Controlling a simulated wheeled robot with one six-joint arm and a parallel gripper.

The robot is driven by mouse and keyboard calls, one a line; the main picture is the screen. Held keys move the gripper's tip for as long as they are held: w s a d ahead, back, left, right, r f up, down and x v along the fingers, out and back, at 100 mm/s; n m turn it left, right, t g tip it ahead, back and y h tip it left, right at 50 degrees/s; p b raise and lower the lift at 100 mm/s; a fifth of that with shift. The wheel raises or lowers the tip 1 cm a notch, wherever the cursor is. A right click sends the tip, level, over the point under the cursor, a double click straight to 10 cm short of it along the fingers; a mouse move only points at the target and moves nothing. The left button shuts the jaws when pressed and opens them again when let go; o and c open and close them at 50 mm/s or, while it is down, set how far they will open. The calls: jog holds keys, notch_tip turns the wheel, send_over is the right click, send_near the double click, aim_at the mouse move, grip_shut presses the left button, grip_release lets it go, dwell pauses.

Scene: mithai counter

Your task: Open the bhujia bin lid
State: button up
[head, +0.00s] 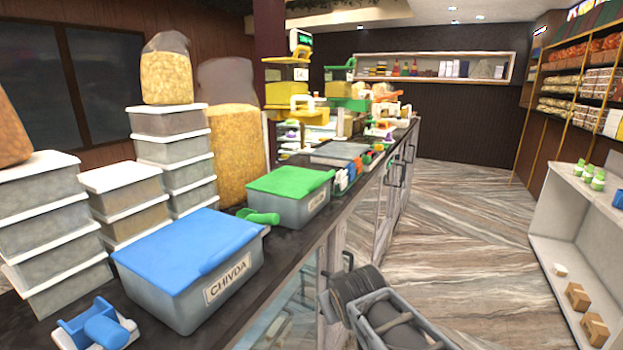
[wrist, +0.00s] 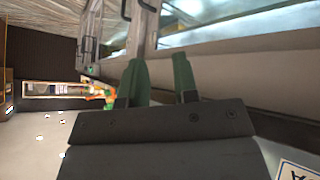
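No bin in view has a label that I can read as bhujia. A grey bin with a closed green lid (head: 290,181) stands on the counter; its small label (head: 317,201) is too small to read. Nearer stands a grey bin with a closed blue lid (head: 187,248), labelled CHIVDA (head: 226,280). My gripper (wrist: 162,78) shows in the wrist view with two green fingers apart and nothing between them. In the head view my arm is at the bottom, in front of the counter, and I cannot make out the fingers. A cut-off label (wrist: 297,171) shows at the wrist view's lower right.
A green scoop (head: 258,216) lies between the two bins, and a blue scoop (head: 103,326) lies at the near left. Stacked white-lidded tubs (head: 172,150) stand behind. Yellow scales (head: 290,90) stand farther along. The floor (head: 465,230) right of the counter is clear up to the white shelf (head: 560,240).

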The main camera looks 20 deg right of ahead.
jog(key=w+d+r+n+t+h, duration=0.1)
jog(key=w+d+r+t, duration=0.2)
jog(key=w+d, duration=0.15)
jog(key=n+t+y+b, duration=0.3)
jog(key=n+t+y, duration=0.6)
jog(key=n, duration=1.1)
send_near(327, 177)
jog(key=shift+g+y, duration=0.6)
jog(key=p+x, duration=0.1)
jog(key=x, duration=0.2)
jog(key=d+p+x, duration=0.1)
jog(key=x, duration=0.3)
jog(key=p+x, duration=0.1)
jog(key=x, duration=0.2)
jog(key=shift+w+d, duration=0.2)
jog(key=shift+w, duration=0.5)
grip_shut()
